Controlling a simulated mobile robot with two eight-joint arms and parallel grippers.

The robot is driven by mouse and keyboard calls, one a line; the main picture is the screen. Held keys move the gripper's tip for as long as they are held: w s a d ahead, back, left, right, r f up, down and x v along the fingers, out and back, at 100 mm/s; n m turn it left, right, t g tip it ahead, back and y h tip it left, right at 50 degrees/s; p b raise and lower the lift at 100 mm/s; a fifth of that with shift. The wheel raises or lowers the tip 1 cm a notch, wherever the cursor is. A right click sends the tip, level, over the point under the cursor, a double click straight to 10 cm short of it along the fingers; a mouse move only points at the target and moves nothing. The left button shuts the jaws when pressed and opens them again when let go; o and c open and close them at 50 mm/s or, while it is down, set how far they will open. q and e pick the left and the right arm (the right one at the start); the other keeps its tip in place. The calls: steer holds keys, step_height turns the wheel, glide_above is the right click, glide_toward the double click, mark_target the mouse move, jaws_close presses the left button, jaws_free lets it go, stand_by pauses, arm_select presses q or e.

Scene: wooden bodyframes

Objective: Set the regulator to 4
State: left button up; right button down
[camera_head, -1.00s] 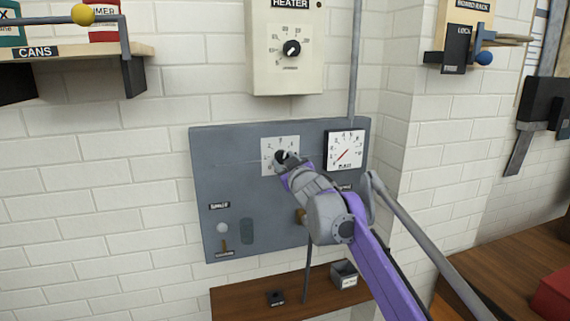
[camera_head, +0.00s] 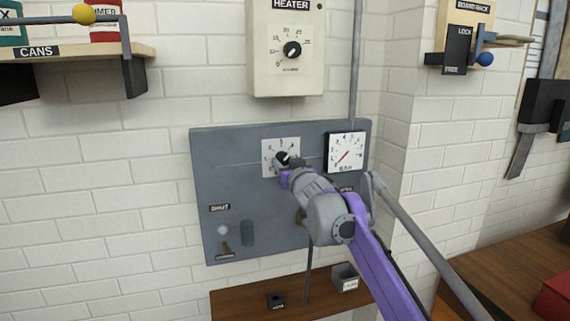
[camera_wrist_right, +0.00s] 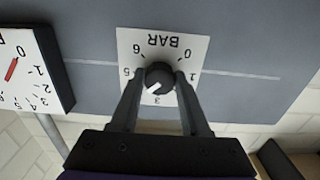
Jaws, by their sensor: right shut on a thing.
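The regulator is a round dark knob (camera_wrist_right: 160,77) on a white scale plate (camera_wrist_right: 133,44) marked BAR, upside down in the right wrist view. Its white pointer aims to the lower left there, between the 3 and the 5, about where the 4 sits; a finger hides that numeral. My right gripper (camera_wrist_right: 159,80) is shut on the knob, one finger on each side. In the head view, the gripper (camera_head: 285,163) covers part of the knob and the plate (camera_head: 270,146). My left gripper is out of view.
A white gauge (camera_head: 347,150) with a red needle sits right of the plate on the grey panel (camera_head: 228,165). A lever (camera_head: 224,246) is at the panel's lower left. A heater box (camera_head: 288,80) hangs above, and a wooden shelf (camera_head: 240,301) lies below.

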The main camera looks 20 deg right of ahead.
steer(key=shift+c, duration=1.9)
jaws_free()
steer(key=s+b, duration=0.2)
steer(key=s, duration=0.9)
steer(key=shift+d, duration=0.2)
steer(key=shift+w, duration=0.1)
